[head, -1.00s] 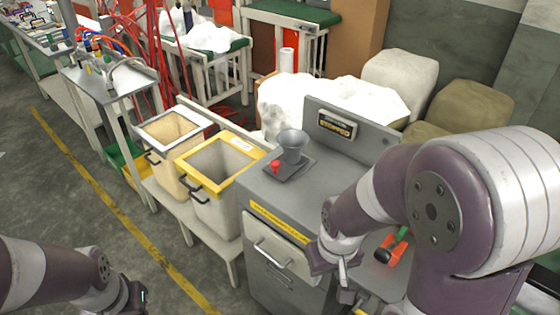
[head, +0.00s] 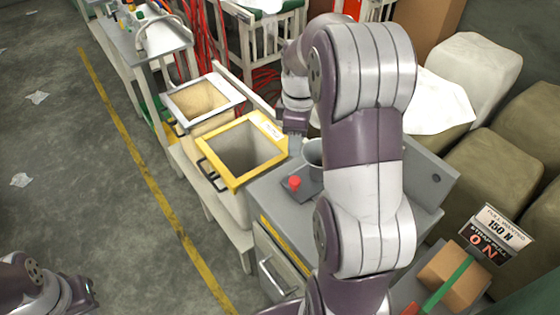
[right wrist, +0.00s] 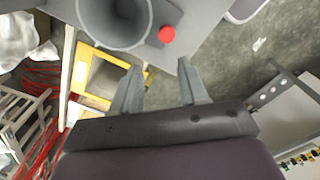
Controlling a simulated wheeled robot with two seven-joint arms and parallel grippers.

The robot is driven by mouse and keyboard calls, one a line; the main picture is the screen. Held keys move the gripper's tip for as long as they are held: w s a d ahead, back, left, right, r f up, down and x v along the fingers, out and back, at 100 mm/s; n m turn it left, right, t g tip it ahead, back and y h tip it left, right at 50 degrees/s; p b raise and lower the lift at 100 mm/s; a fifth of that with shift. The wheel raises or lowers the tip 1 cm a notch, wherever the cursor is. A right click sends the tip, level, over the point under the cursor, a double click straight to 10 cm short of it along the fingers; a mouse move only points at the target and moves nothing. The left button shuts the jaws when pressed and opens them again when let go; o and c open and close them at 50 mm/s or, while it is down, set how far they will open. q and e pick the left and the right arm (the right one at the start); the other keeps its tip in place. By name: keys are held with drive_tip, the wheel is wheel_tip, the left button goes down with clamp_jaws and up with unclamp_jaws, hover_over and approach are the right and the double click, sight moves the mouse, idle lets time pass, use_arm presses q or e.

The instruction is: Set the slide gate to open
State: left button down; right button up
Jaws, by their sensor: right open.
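A grey funnel (head: 312,153) stands on a dark plate on top of the grey machine (head: 280,205), partly hidden by my right arm. A red knob (head: 294,183) sits beside it, likely the slide gate's handle. In the right wrist view the funnel (right wrist: 112,22) and the red knob (right wrist: 167,34) show beyond the fingertips. My right gripper (right wrist: 158,68) is open and empty, its fingers pointing toward the knob, apart from it. In the head view my right gripper (head: 295,143) is above the funnel's far left side. My left gripper (head: 85,291) is low at left, too small to read.
A yellow-rimmed bin (head: 225,178) and a white-rimmed bin (head: 178,117) stand left of the machine. Sacks (head: 465,70) lie behind at right. A cardboard box with a green strap (head: 453,277) sits at lower right.

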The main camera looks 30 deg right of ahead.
sight(295, 180)
drive_tip(key=shift+n, duration=0.5)
drive_tip(key=f+b, duration=0.2)
drive_tip(key=f, duration=0.1)
drive_tip(key=f+b, duration=0.3)
drive_tip(key=s+f+b, duration=0.1)
drive_tip(key=f+b, duration=0.2)
drive_tip(key=shift+a, duration=0.3)
wheel_tip(295, 180, down, 3)
drive_tip(key=shift+s+a+r+p, duration=0.1)
drive_tip(key=shift+p, duration=0.3)
drive_tip(key=shift+f, duration=0.3)
use_arm(q)
wheel_tip(295, 180, down, 7)
drive_tip(key=shift+s+a, duration=0.25)
drive_tip(key=shift+s, duration=0.05)
drive_tip(key=shift+f, duration=0.1)
use_arm(e)
drive_tip(key=shift+c, duration=0.2)
